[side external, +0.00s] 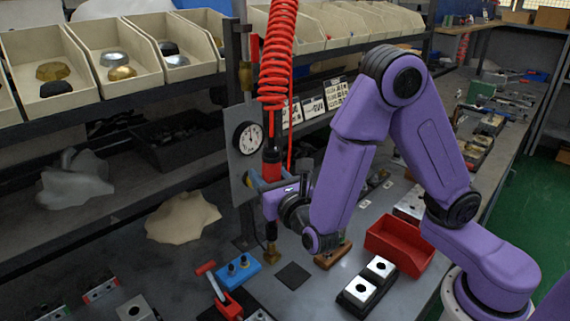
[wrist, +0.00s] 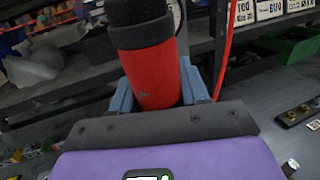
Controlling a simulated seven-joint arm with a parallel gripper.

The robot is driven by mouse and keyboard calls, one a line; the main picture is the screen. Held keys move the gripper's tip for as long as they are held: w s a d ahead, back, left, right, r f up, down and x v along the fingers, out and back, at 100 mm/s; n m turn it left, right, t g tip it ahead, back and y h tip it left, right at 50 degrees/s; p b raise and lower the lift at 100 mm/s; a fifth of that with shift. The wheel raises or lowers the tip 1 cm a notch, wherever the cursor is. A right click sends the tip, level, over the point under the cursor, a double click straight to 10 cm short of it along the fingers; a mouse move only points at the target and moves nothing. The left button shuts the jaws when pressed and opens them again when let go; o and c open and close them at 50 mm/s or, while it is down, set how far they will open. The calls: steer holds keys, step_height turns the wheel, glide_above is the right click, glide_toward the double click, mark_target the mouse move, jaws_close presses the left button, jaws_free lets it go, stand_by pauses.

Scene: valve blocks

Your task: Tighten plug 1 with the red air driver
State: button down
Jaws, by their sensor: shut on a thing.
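The red air driver (side external: 271,172) hangs upright below a red coiled hose. It also shows in the wrist view (wrist: 152,75) with a black upper end. My gripper (side external: 268,188) is shut on its red body; the blue-grey fingers (wrist: 160,95) lie on both sides of it in the wrist view. The driver's thin shaft ends in a brass-coloured tip (side external: 271,257), low near the bench. A blue block (side external: 238,274) with two dark-topped brass plugs lies just left of the tip. I cannot tell which plug is plug 1, and the tip looks apart from both.
A red toggle clamp (side external: 226,301) stands in front of the blue block. A dark square pad (side external: 292,275), a black holder with two white blocks (side external: 369,283) and a red bin (side external: 398,246) lie to the right. A gauge panel (side external: 245,150) stands close behind the driver.

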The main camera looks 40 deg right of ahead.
steer(key=s+a, duration=0.4)
steer(key=a, duration=0.4)
steer(key=s+a, duration=0.5)
steer(key=a, duration=0.4)
steer(key=shift+s+a+f, duration=0.15)
steer(key=shift+s+f, duration=0.05)
steer(key=shift+f, duration=0.25)
